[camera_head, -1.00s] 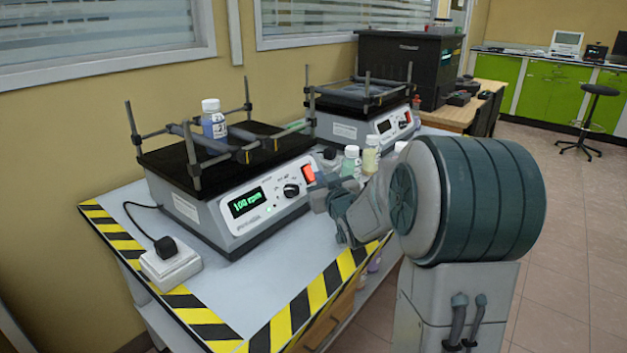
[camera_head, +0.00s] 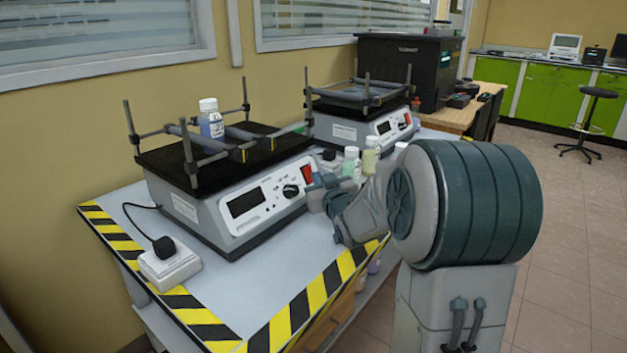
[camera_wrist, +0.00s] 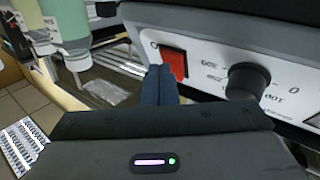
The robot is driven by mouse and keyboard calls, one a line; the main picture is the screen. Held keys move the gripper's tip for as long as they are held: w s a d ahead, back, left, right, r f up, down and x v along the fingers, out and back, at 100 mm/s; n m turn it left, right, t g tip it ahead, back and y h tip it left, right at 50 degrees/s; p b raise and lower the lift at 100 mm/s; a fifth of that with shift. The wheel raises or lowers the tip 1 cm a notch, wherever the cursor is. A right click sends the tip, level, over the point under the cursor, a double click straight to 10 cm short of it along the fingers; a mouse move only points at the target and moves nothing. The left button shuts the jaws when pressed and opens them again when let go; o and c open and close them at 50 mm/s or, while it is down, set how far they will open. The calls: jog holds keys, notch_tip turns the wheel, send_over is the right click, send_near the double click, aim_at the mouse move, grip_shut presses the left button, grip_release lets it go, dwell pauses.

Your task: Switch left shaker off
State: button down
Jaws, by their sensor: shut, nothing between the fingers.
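The left shaker (camera_head: 203,213) stands at the near end of the bench, with a white-capped bottle (camera_head: 211,121) on its black platform. Its display (camera_head: 246,202) is dark. Its red switch (camera_head: 307,173) is at the right end of the front panel, beside the black knob (camera_head: 290,191). In the wrist view, the red switch (camera_wrist: 173,63) and the knob (camera_wrist: 246,81) show close up. My gripper (camera_wrist: 159,72) is shut and empty, its fingertips right at the red switch's lower left edge. I cannot tell whether they touch it. The head view shows my gripper (camera_head: 313,184) at the panel's right end.
A second shaker (camera_head: 362,129) stands behind to the right. Several capped bottles (camera_head: 351,162) stand on the bench just beyond my gripper. A power socket block (camera_head: 170,264) with a black plug sits at the front left. The striped bench edge (camera_head: 310,300) is clear.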

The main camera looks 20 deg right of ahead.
jog(key=shift+f, duration=0.25)
jog(key=shift+s+d+r, duration=0.3)
jog(key=shift+s, duration=0.15)
jog(key=s+d+r+p, duration=0.2)
jog(key=s+r+p, duration=0.1)
jog(key=shift+s+d, duration=0.15)
jog(key=shift+s, duration=0.05)
dwell(0.5)
jog(key=shift+r, duration=0.1)
